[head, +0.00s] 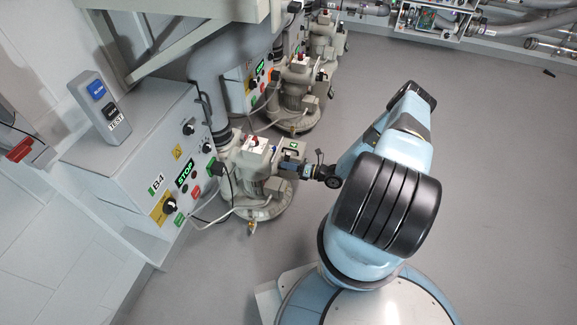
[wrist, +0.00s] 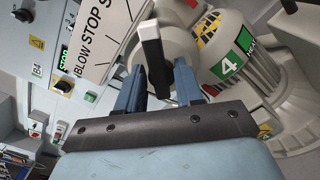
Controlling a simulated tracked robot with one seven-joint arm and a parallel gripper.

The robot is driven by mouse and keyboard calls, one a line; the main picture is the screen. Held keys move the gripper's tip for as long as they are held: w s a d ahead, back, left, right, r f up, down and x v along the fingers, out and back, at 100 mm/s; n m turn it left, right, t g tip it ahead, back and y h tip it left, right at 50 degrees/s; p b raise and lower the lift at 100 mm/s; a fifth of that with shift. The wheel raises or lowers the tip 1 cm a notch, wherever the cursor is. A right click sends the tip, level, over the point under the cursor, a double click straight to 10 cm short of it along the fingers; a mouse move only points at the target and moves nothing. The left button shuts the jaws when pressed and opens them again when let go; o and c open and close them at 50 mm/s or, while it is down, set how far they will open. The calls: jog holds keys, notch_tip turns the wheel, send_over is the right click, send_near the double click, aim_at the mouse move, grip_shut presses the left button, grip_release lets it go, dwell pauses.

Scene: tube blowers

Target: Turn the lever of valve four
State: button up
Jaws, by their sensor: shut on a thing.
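My gripper is shut on the lever. A sign plate (wrist: 98,42) reading "BLOW" and "STOP" is beside it. In the head view my gripper (head: 292,166) reaches the right side of the grey blower unit (head: 250,155) next to the B4 box. The lever itself is too small to make out there.
The B4 control box (head: 140,165) with a lit STOP display is left of the unit. Further blower units (head: 298,85) stand behind. Pipes and a rack (head: 435,18) line the back.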

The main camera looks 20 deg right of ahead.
jog(key=shift+d, duration=0.2)
dwell(0.3)
jog(key=o, duration=0.7)
jog(key=shift+a, duration=0.1)
jog(key=v, duration=1.3)
jog(key=shift+s+d+f, duration=0.1)
jog(key=shift+s+d, duration=0.1)
jog(key=shift+d, duration=0.2)
